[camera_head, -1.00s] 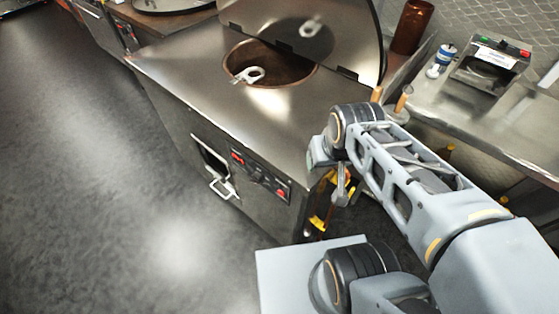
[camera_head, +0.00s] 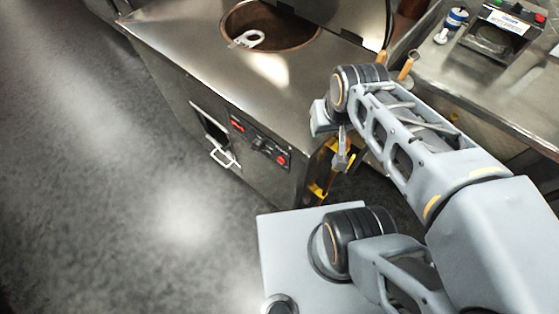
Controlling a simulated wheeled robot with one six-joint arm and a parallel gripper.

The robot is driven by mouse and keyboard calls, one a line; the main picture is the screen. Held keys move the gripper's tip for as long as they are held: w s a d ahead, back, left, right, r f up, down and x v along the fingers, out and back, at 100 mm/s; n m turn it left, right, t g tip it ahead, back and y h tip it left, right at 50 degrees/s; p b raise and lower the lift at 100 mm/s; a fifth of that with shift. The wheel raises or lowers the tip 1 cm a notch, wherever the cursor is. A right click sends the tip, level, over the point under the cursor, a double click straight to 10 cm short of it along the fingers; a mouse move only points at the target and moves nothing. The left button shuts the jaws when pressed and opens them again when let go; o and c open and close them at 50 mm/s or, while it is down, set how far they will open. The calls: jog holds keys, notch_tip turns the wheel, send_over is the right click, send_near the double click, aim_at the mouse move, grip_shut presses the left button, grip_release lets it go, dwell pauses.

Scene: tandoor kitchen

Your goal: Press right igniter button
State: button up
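The tandoor oven (camera_head: 190,65) has a dark control panel (camera_head: 268,148) on its front. A red button (camera_head: 282,160) sits at the right end of the panel. Another red control (camera_head: 237,125) sits at its left end, with a dark knob (camera_head: 258,142) between them. Any lettering is too small to read. My arm's wrist is to the right of the panel, near the oven's front right corner. My gripper (camera_head: 342,160) seems to be the small grey part hanging below the wrist, apart from the red button. Its fingers are too small to make out.
A handled opening (camera_head: 217,140) lies left of the panel. Yellow parts (camera_head: 318,190) show beside the oven's right corner. The round oven mouth (camera_head: 275,30) holds a pale ring-shaped object (camera_head: 249,39). A steel counter (camera_head: 480,95) stands right. The floor (camera_head: 110,190) is clear at left.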

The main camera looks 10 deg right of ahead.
grip_shut()
dwell(1.4)
